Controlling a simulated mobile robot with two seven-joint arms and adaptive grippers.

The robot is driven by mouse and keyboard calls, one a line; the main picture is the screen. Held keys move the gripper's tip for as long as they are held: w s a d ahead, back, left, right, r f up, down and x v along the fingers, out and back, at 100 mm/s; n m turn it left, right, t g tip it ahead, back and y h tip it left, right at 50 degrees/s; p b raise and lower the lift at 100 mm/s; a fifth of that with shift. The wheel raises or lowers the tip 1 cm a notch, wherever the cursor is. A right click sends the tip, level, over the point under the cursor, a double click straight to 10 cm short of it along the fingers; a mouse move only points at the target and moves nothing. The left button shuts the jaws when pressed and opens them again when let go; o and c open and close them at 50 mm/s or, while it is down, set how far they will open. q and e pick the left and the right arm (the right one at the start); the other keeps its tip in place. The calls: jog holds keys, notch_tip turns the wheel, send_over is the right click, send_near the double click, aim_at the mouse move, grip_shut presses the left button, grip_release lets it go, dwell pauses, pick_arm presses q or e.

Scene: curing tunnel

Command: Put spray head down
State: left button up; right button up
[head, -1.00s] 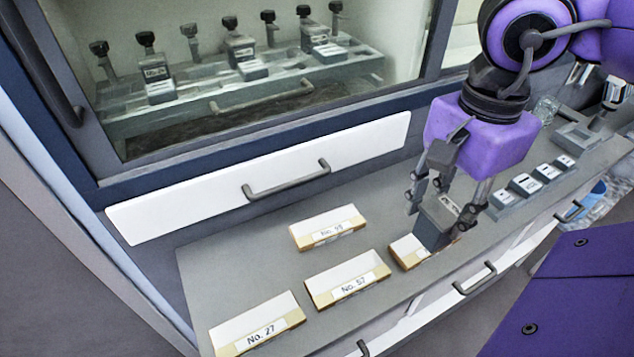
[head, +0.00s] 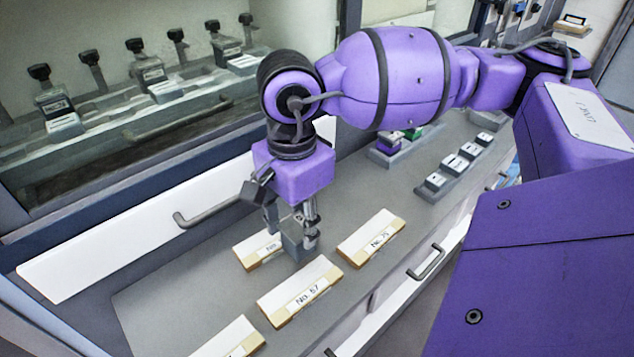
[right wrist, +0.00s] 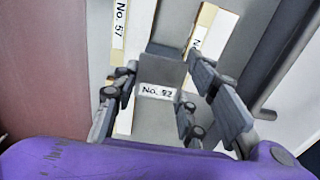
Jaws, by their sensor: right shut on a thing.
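My right gripper (head: 291,226) is shut on a grey block (head: 297,246), which I take for the spray head. In the right wrist view the block (right wrist: 160,76) sits between the fingers and carries a white label, "No. 92". It is over the grey bench, close beside a pale labelled block (head: 256,250) that the gripper partly covers. Whether the grey block touches the bench is unclear. The block labelled "No. 57" (head: 301,291) lies nearer the front, and one that seems to read "No. 75" (head: 371,238) lies to the right. My left gripper is not in view.
Another pale labelled block (head: 230,341) is cut off at the bottom edge. A row of small grey labelled pieces (head: 460,163) stands farther right. A white drawer front with a handle (head: 200,214) rises behind the bench. A glass-fronted cabinet (head: 120,150) holds several dark-capped pieces.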

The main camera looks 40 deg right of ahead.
aim_at(295, 228)
jog(key=shift+w+a+f, duration=0.2)
jog(key=shift+a+f, duration=0.05)
jog(key=shift+f+p, duration=0.3)
jog(key=shift+f, duration=1.35)
jog(key=shift+f, duration=0.1)
jog(key=shift+f, duration=0.15)
jog(key=o, duration=1.5)
jog(key=shift+c, duration=0.2)
